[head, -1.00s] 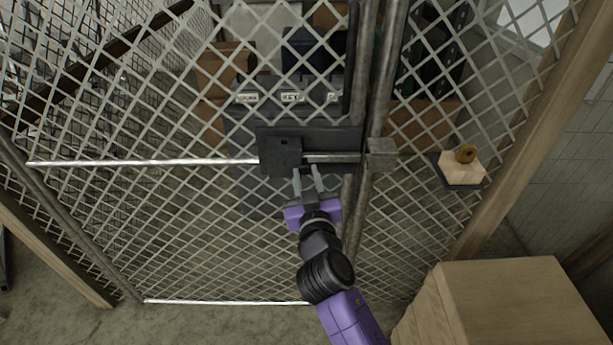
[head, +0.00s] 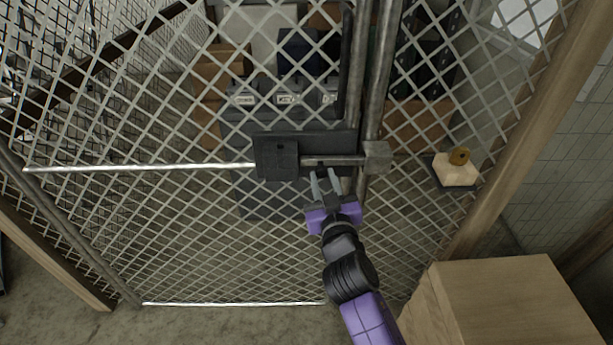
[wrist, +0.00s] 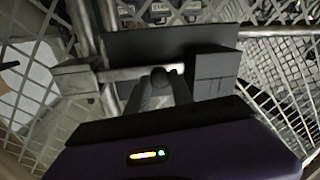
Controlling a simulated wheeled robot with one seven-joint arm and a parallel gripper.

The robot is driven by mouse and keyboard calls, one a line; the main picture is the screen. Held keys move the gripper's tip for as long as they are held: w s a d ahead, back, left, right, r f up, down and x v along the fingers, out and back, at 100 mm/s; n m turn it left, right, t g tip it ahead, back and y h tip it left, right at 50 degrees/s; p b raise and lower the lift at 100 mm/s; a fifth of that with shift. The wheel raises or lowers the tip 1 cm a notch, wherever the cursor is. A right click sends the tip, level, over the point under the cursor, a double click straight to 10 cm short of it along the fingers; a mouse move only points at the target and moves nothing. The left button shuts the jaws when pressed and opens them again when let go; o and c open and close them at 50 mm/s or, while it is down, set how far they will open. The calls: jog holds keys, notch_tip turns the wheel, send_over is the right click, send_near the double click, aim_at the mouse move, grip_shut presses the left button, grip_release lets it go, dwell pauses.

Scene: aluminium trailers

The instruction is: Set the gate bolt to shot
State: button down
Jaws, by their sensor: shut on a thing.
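The gate bolt (head: 345,161) is a grey horizontal bar on a dark backplate (head: 318,140) on the mesh gate. It runs from a dark square housing (head: 277,160) on the left to a grey keeper block (head: 377,157) on the right post. Its end appears to reach the keeper; how deep it sits inside is hidden. In the wrist view, which is mirrored left to right against the head view, the bar (wrist: 122,74) meets the keeper (wrist: 75,80) at left. My gripper (head: 324,176) is shut on the bolt's dark knob (wrist: 159,78), just below the bar.
A wooden box (head: 500,300) stands at the lower right, near my arm. A wooden post borders the right side. Boxes and labelled bins (head: 287,98) are behind the mesh.

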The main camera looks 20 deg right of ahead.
jog(key=shift+s+d, duration=0.2)
jog(key=shift+d, duration=0.5)
jog(key=c, duration=1.1)
grip_release()
jog(key=shift+d, duration=0.1)
jog(key=s, duration=0.2)
jog(key=s+a+b, duration=0.1)
jog(key=s, duration=0.4)
jog(key=shift+s+a+b, duration=0.15)
jog(key=shift+s+b, duration=0.2)
jog(key=shift+b, duration=0.05)
